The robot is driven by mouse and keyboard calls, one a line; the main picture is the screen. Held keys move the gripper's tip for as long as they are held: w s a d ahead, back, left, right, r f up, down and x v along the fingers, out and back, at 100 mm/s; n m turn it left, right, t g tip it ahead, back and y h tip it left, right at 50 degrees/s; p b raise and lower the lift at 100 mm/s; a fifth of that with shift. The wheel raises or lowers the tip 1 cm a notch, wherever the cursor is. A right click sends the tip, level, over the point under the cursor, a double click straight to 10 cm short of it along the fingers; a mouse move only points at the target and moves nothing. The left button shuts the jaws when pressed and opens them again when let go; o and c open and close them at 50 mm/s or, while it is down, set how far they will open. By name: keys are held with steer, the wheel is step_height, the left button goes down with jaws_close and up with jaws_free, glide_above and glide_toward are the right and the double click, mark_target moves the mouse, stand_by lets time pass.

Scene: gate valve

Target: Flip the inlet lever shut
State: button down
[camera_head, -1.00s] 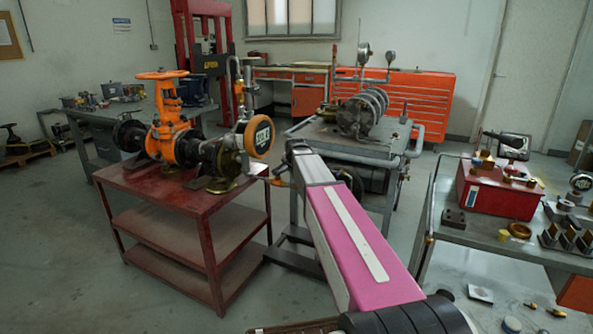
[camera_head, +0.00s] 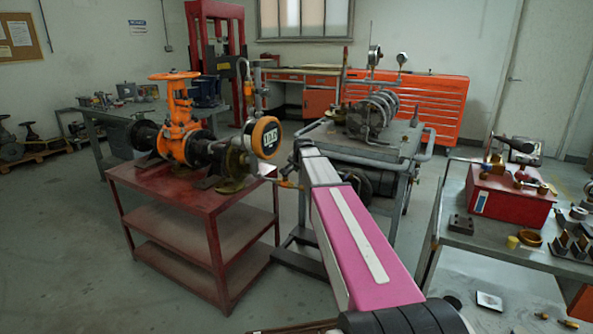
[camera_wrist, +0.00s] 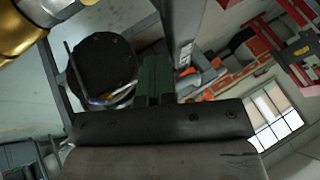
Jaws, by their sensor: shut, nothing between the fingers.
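The orange gate valve (camera_head: 178,130) with its handwheel on top stands on the red cart (camera_head: 215,265). I cannot tell for sure which part is the inlet lever. My pink arm reaches toward the right end of the valve assembly, and its wrist hides part of that area. My gripper (camera_wrist: 153,78) is in the wrist view, shut and empty. A brass-coloured round part (camera_wrist: 20,35) is at the upper left there, apart from the fingers.
A grey cart (camera_head: 350,150) with a flanged assembly stands behind my arm. A grey bench (camera_head: 490,235) with a red box (camera_head: 505,198) is at the right. Orange drawers (camera_head: 440,105) line the back wall. Floor is free left of the red cart.

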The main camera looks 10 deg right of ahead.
steer(key=shift+s+a, duration=0.1)
stand_by(0.3)
steer(key=s+d+r, duration=0.5)
steer(key=s+r, duration=0.3)
steer(key=s, duration=0.2)
steer(key=s+a+f+n+g, duration=0.3)
steer(key=s+f+n, duration=0.1)
steer(key=s+f, duration=1)
steer(key=s+a+f+n+g, duration=0.4)
steer(key=s+f, duration=1)
steer(key=s, duration=0.1)
steer(key=shift+a+n, duration=0.2)
steer(key=shift+n, duration=0.2)
steer(key=shift+f, duration=0.1)
